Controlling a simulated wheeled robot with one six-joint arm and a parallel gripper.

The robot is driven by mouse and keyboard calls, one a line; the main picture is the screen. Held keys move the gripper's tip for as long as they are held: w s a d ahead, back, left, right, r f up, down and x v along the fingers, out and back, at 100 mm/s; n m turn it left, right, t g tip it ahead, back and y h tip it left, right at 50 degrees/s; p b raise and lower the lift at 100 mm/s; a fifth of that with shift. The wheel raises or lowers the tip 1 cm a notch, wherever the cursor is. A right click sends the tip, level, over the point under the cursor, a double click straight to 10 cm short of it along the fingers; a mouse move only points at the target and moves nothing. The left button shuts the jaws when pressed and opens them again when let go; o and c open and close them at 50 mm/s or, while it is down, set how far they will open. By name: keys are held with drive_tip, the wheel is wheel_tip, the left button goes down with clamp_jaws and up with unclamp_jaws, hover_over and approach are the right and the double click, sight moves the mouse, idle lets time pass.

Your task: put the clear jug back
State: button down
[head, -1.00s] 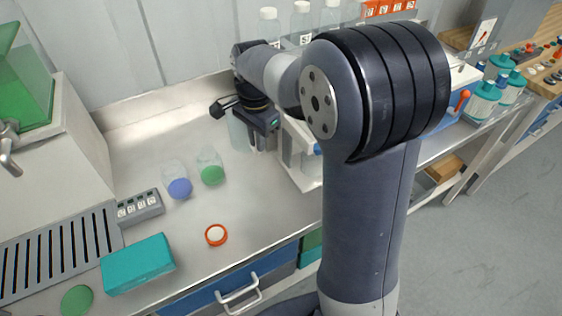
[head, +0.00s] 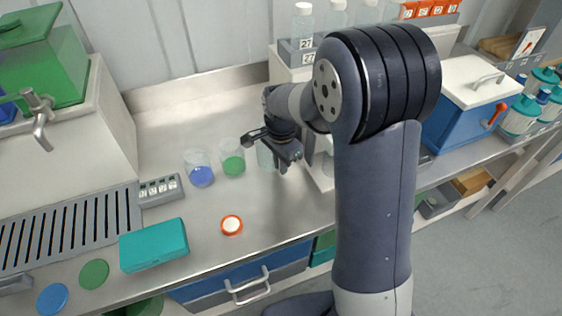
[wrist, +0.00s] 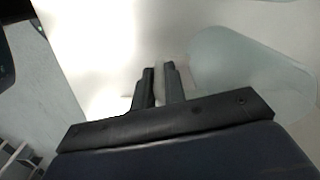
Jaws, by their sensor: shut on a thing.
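The clear jug (head: 265,157) is a pale, see-through vessel, partly hidden behind my gripper in the head view. Its smooth rounded body (wrist: 250,75) fills the right of the wrist view, just beside the fingers. My gripper (head: 283,167) points down at the jug's right side, and its two dark fingers (wrist: 160,82) are close together. The gripper is shut on the jug, seemingly at its handle, though the grip itself is hard to make out. I cannot tell whether the jug's base touches the bench.
A beaker with green liquid (head: 233,164) and one with blue (head: 201,175) stand close left of the jug. A white shelf unit (head: 322,178) is close on the right. An orange-rimmed lid (head: 231,225) and a teal box (head: 154,246) lie nearer the front. Bare bench (head: 285,215) lies in front.

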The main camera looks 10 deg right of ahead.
drive_tip(key=shift+f, duration=0.1)
drive_tip(key=c, duration=1.5)
unclamp_jaws()
drive_tip(key=shift+o, duration=0.2)
wheel_tip(320, 180, up, 12)
drive_tip(key=shift+s, duration=0.1)
